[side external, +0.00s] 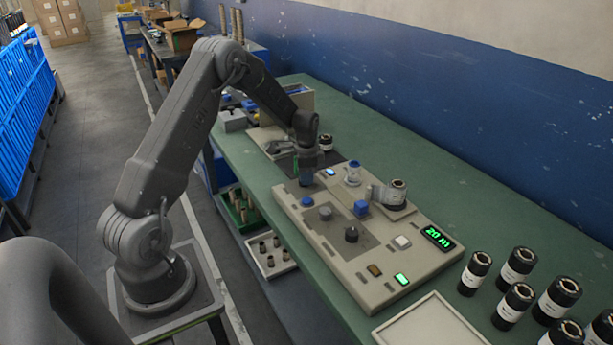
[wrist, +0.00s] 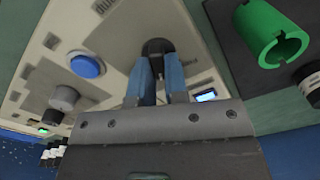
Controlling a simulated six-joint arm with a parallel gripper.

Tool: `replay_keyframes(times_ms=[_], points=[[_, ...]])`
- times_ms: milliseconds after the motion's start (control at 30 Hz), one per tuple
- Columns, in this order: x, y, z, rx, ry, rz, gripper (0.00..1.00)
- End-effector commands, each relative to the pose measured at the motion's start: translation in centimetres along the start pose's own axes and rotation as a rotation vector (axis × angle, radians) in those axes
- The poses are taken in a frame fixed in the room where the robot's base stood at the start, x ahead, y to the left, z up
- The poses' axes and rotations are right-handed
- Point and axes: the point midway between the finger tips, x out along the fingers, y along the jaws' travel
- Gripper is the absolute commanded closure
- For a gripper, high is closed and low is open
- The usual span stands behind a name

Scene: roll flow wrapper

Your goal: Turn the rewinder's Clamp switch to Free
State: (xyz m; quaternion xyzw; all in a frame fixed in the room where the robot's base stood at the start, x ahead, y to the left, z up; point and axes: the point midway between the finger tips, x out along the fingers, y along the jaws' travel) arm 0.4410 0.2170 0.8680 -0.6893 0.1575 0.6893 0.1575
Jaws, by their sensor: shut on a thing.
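The rewinder (side external: 350,262) is a beige console on the green bench. In the wrist view, the two blue fingers of my gripper (wrist: 160,82) are closed around a round dark knob (wrist: 157,47) on the beige panel. I cannot read a Clamp or Free label beside it, nor tell which way the knob points. In the side view, my gripper (side external: 306,182) is down at the console's far left corner, and the knob is hidden there. A blue button (wrist: 87,65) and a grey knob (wrist: 63,98) sit left of the fingers in the wrist view.
A film roll (side external: 397,192) and a blue-banded spindle (side external: 353,174) stand up from the console. A black knob (side external: 351,234) and the green "20 m" display (side external: 438,237) lie nearer the front. Several black-and-white rolls (side external: 518,264) stand at right.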

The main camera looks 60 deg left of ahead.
Motion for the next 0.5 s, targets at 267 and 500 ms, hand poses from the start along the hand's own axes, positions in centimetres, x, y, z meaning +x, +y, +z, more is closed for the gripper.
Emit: replay_keyframes(times_ms=[267, 500], points=[[-0.06, -0.16, 0.00, -0.205, 0.000, 0.000, 1.00], [-0.07, -0.32, 0.04, -0.434, 0.000, 0.000, 1.00]])
